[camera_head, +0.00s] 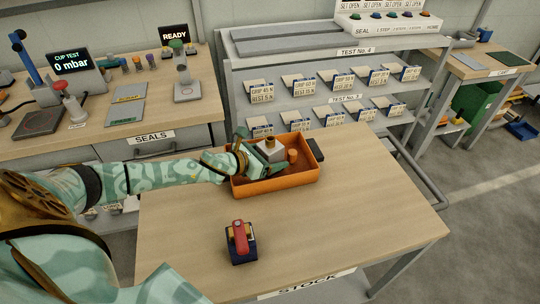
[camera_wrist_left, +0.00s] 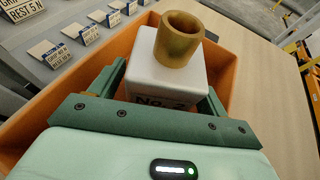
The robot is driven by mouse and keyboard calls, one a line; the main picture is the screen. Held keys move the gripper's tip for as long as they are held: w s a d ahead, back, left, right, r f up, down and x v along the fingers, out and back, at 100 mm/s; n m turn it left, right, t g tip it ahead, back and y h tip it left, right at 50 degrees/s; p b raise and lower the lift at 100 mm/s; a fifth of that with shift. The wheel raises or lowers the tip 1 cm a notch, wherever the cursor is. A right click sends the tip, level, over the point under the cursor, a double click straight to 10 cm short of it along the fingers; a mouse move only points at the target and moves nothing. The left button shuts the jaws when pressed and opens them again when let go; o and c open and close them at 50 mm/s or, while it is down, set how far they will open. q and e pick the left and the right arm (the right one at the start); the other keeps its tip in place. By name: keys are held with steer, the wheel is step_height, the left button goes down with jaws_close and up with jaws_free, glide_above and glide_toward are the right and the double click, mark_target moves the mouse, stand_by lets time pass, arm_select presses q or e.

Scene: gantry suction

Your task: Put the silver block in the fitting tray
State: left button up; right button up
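The silver block (camera_head: 268,150), pale with a brass ring-shaped collar (camera_head: 270,141) on top, is inside the orange tray (camera_head: 278,187) on the wooden table. In the left wrist view the block (camera_wrist_left: 165,80) shows a partly hidden "No. 2" label, and the brass collar (camera_wrist_left: 179,38) is open at its top. My left gripper (camera_head: 264,160) reaches into the tray from the left. Its green fingers (camera_wrist_left: 165,95) lie close along both sides of the block and appear shut on it. The block's underside is hidden. My right gripper is not in view.
An orange cylinder (camera_head: 293,156) stands in the tray beside the block. A dark item (camera_head: 316,149) lies beyond the tray's right end. The table's right side is clear. A labelled shelf rack (camera_head: 330,75) stands behind.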

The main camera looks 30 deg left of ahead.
arm_select(q)
steer(key=shift+r, duration=0.25)
steer(key=p+v, duration=0.2)
steer(key=v, duration=0.8)
steer(key=shift+s, duration=0.3)
steer(key=shift+s+a+r+p, duration=0.3)
steer(key=shift+s, duration=0.3)
